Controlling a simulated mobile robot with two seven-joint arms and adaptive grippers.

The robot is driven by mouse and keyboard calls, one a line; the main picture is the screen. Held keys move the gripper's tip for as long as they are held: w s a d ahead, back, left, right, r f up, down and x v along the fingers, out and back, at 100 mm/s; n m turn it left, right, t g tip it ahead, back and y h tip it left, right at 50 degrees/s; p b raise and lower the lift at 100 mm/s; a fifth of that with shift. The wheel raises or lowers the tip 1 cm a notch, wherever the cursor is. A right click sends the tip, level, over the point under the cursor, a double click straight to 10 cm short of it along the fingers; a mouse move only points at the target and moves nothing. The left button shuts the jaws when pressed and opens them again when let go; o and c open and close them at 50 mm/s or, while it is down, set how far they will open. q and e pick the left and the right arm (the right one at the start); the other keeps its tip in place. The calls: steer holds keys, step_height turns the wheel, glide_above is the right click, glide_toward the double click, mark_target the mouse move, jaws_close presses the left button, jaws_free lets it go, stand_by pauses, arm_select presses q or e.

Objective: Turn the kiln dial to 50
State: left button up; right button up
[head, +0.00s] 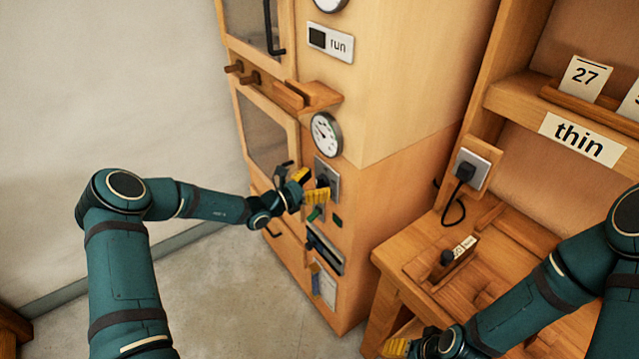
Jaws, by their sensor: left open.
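The kiln is a tall wooden cabinet (385,85) with controls on its front. A grey plate (333,172) carries a dark knob (322,181), which looks like the dial; its scale and setting are too small and too covered to read. My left gripper (311,187) is open, with its yellow fingertips apart in front of this plate and close to the knob. Whether they touch it cannot be told. My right gripper (398,347) is low at the bottom edge, partly cut off, with one yellow tip showing.
A round white gauge (325,134) sits above the plate, and a "run" sign (330,42) higher up. A bench (500,265) with a plugged socket (465,172) stands right. Open floor (235,300) lies below.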

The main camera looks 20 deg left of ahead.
arm_select(q)
steer(key=shift+w+d, duration=0.25)
steer(key=shift+w, duration=0.05)
steer(key=c, duration=1.2)
